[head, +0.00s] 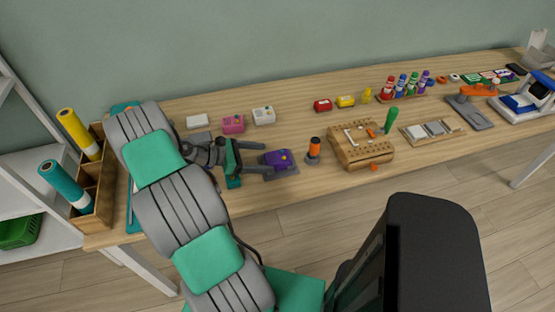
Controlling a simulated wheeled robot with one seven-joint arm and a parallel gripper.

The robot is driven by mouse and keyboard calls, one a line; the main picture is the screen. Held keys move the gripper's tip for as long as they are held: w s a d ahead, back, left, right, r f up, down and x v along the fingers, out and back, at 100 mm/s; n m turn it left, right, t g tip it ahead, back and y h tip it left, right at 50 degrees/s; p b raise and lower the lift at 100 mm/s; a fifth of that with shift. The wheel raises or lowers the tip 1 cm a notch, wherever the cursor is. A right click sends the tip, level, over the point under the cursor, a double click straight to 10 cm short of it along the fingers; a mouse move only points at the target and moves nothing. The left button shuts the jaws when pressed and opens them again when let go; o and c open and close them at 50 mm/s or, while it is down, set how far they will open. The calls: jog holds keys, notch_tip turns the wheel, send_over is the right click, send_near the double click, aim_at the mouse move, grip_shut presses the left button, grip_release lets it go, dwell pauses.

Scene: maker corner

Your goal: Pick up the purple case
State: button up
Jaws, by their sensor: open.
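The purple case (278,159) is a small box with yellow and dark marks on top. It lies on a grey flat pad near the front edge of the wooden table (300,119), in the head view. My gripper (265,158) is open, its two dark fingers pointing right toward the case. The fingertips are at the left side of the case; I cannot tell whether they touch it. The left part of the grey pad is partly hidden by the gripper.
Behind stand a pink case (233,124) and a white case (264,116). An orange and black cylinder (314,150) stands close to the right, before a wooden block (362,154). A wooden organiser (96,190) with rolls is at the left. The table's front strip is bare.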

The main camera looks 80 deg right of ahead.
aim_at(271, 158)
jog(key=x, duration=0.5)
jog(key=shift+f+p, duration=0.25)
jog(key=shift+p, duration=0.15)
jog(key=shift+c, duration=0.3)
jog(key=c, duration=1.5)
jog(key=shift+r, duration=0.1)
